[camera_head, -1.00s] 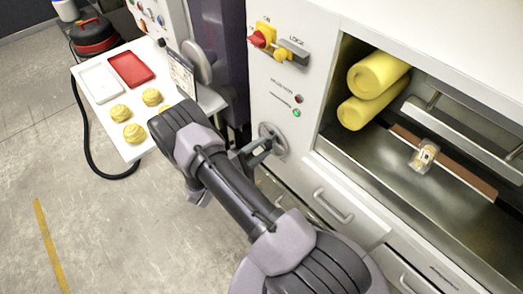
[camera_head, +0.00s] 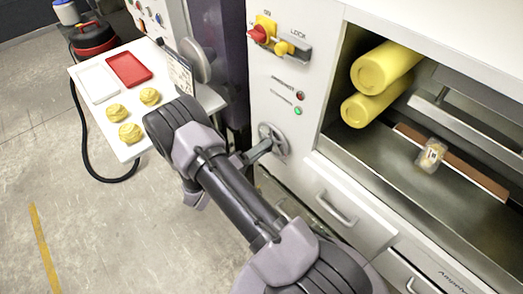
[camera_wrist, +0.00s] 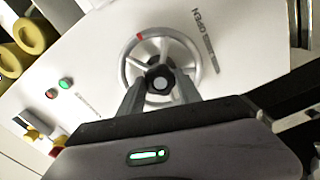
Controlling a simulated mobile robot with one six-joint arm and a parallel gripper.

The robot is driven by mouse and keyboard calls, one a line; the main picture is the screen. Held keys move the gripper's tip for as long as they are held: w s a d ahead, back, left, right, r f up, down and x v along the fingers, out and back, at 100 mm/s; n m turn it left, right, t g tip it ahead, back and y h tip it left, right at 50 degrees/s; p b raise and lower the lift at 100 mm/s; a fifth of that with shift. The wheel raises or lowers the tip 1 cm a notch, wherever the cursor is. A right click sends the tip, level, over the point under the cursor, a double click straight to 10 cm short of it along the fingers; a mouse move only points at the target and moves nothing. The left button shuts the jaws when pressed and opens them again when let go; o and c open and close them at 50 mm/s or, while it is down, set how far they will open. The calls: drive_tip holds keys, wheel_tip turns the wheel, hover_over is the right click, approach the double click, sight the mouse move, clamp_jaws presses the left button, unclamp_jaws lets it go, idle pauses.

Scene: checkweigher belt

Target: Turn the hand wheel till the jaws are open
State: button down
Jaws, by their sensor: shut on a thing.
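The hand wheel (camera_head: 276,137) is a grey spoked ring on the white machine front, below two lamps. In the wrist view the hand wheel (camera_wrist: 127,63) faces me, with a red mark on its upper left rim and an OPEN label to its upper right. My gripper (camera_wrist: 160,84) is shut on the wheel, its fingers either side of the dark centre knob (camera_wrist: 159,77). In the head view my gripper (camera_head: 259,151) reaches the wheel from the left. In the machine bay a metal bar (camera_head: 470,122) and a brown strip (camera_head: 468,172) run near a small packet (camera_head: 431,154). I cannot tell how far the jaws are apart.
Yellow rolls (camera_head: 383,68) lie in the bay. A red and yellow switch (camera_head: 265,30) sits above the lamps. A drawer handle (camera_head: 337,208) juts out below the wheel. A white side table (camera_head: 93,121) with trays and yellow coils stands left.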

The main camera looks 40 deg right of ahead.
idle(0.5)
drive_tip(key=c, duration=0.8)
unclamp_jaws()
drive_tip(key=a+p, duration=0.1)
drive_tip(key=a, duration=0.4)
drive_tip(key=s+a, duration=0.1)
drive_tip(key=a, duration=0.5)
drive_tip(key=a+p, duration=0.1)
drive_tip(key=a, duration=0.5)
drive_tip(key=shift+s+a+p, duration=0.2)
drive_tip(key=shift+a+p, duration=0.05)
drive_tip(key=shift+p, duration=0.05)
